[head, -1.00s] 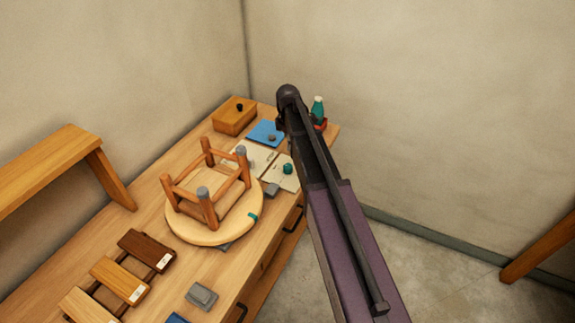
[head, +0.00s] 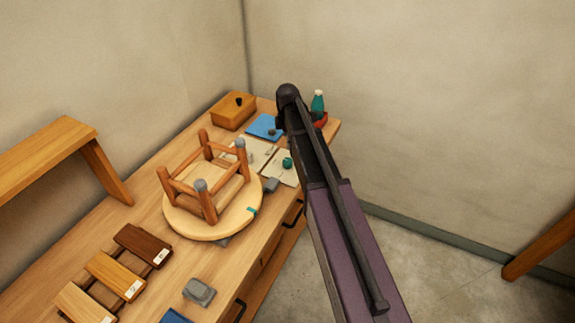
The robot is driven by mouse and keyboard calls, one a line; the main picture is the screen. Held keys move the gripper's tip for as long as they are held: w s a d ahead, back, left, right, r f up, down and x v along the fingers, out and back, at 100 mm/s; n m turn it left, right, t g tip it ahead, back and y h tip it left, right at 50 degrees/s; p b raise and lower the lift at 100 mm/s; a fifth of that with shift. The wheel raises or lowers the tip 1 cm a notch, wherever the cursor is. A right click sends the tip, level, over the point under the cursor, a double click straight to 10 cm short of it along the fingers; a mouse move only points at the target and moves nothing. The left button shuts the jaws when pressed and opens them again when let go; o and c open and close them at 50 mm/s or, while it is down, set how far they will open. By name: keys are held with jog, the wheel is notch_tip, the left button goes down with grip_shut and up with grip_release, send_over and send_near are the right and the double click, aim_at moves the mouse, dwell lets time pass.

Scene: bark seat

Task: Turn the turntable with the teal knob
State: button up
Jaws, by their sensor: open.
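The turntable (head: 183,226) is a round pale wooden disc on the bench. A small teal piece (head: 252,211), which looks like the knob, sits on its right front rim. An upside-down wooden stool (head: 209,207) rests on the disc, with grey tips on its upturned legs. My dark and purple arm reaches up from the lower right, to the right of the turntable and apart from it in the picture.
Wood sample boards (head: 115,275) and a grey block (head: 199,291) lie in front of the turntable. Behind are pale sheets (head: 284,174) with a round teal item (head: 287,162), a blue sheet (head: 262,127), a wooden box (head: 233,111) and a teal bottle (head: 318,103). A grey piece (head: 271,186) is near the disc's right edge.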

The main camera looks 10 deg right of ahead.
aim_at(288, 160)
jog(key=shift+f+b, duration=5.2)
jog(key=shift+f, duration=0.3)
jog(key=c, duration=1.1)
